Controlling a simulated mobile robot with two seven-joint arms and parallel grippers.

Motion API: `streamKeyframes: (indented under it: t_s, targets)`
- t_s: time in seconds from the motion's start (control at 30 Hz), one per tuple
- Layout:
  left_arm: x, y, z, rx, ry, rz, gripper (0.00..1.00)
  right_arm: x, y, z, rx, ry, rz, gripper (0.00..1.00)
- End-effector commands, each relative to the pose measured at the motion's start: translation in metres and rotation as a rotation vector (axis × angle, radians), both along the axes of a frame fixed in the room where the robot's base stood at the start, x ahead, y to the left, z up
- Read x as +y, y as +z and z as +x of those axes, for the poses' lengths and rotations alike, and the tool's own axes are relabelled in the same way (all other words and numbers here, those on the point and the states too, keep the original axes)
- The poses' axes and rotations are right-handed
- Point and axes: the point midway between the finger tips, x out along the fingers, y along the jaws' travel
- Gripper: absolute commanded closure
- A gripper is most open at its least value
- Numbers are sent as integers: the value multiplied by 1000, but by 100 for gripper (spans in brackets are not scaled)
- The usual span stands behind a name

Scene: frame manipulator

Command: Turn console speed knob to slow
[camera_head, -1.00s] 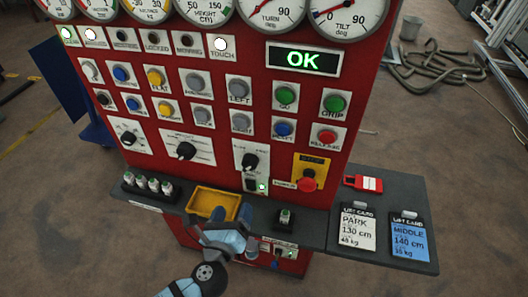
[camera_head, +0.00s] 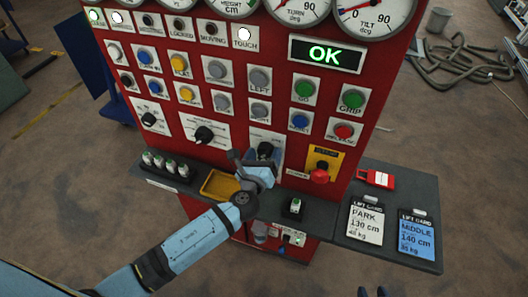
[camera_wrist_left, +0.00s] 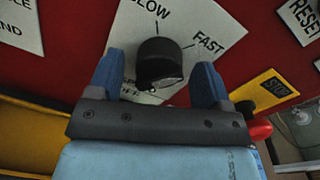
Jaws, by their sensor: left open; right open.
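The black speed knob (camera_head: 265,150) sits on a white plate on the red console front, partly hidden by my left gripper in the head view. In the left wrist view the knob (camera_wrist_left: 158,62) stands between the blue fingers of my left gripper (camera_wrist_left: 160,75), with a gap on each side. The word SLOW, partly cut off, is above the knob and FAST is at its upper right. I cannot tell where the knob points. My left gripper (camera_head: 252,160) is open. My right gripper (camera_head: 373,292) shows only dark fingertips at the bottom edge, apart.
A red stop button (camera_head: 319,176) on a yellow plate is right of the knob. A yellow tray (camera_head: 219,186) and a small switch block (camera_head: 293,207) are on the dark ledge below. Two lift cards, PARK (camera_head: 366,222) and MIDDLE (camera_head: 415,236), lie on the right shelf.

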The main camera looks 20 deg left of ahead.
Motion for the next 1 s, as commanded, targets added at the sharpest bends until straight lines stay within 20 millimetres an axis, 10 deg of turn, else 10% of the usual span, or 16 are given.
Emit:
streamKeyframes:
  t_s: [0.37,0.57,1.0]
  targets:
    - [0,0,5,1,1,-1,30,1,0,0,0,0,1,57]
    - [0,0,5,1,1,-1,75,2,1,-1,2,2,2,57]
    - [1,-2,5,3,3,-80,76,3,-5,-1,1,3,4,57]
